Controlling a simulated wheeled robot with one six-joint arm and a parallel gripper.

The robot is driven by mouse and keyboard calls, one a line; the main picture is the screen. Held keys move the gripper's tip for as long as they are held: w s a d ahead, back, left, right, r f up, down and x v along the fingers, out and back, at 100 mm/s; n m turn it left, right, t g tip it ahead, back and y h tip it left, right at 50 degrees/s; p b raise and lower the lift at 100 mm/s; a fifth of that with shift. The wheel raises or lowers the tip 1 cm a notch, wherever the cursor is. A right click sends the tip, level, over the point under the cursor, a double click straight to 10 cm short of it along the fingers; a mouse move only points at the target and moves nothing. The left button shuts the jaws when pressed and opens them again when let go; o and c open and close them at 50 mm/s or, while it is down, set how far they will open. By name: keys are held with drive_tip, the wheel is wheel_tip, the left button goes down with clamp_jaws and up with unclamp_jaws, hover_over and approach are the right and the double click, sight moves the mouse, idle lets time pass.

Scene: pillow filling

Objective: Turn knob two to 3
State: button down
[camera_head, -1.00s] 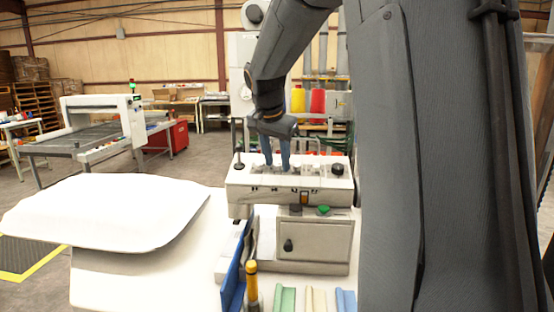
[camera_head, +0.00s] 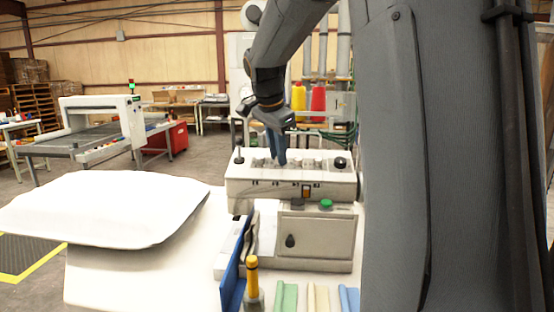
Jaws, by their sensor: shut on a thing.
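The white control box (camera_head: 290,187) stands on the table in the middle of the head view, with a row of small light knobs on top. One light knob (camera_head: 258,162) shows left of my gripper, and others (camera_head: 301,162) show to the right. My gripper (camera_head: 279,162) points down at the row, shut on a knob that its fingers mostly hide. It looks like the second light knob from the left. The fingers appear nearly one behind the other. The knob's pointer and the dial numbers are too small or hidden to read.
A black lever (camera_head: 239,155) and a black round knob (camera_head: 340,162) flank the row. A green button (camera_head: 326,203) sits below the box. A white pillow (camera_head: 110,208) lies left. A blue panel (camera_head: 236,268) and yellow-handled tool (camera_head: 252,275) stand in front.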

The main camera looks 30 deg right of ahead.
drive_tip(key=m+b, duration=0.2)
drive_tip(key=m, duration=0.1)
drive_tip(key=shift+w+m, duration=0.1)
drive_tip(key=shift+m, duration=0.2)
drive_tip(key=shift+m+g+b, duration=0.3)
drive_tip(key=shift+m+b, duration=0.45)
drive_tip(key=shift+m, duration=1.15)
drive_tip(key=c, duration=1.6)
unclamp_jaws()
drive_tip(key=shift+r, duration=0.1)
drive_tip(key=b+v, duration=0.1)
drive_tip(key=v, duration=0.6)
drive_tip(key=shift+r+b, duration=0.3)
drive_tip(key=shift+r, duration=0.05)
drive_tip(key=shift+s, duration=0.25)
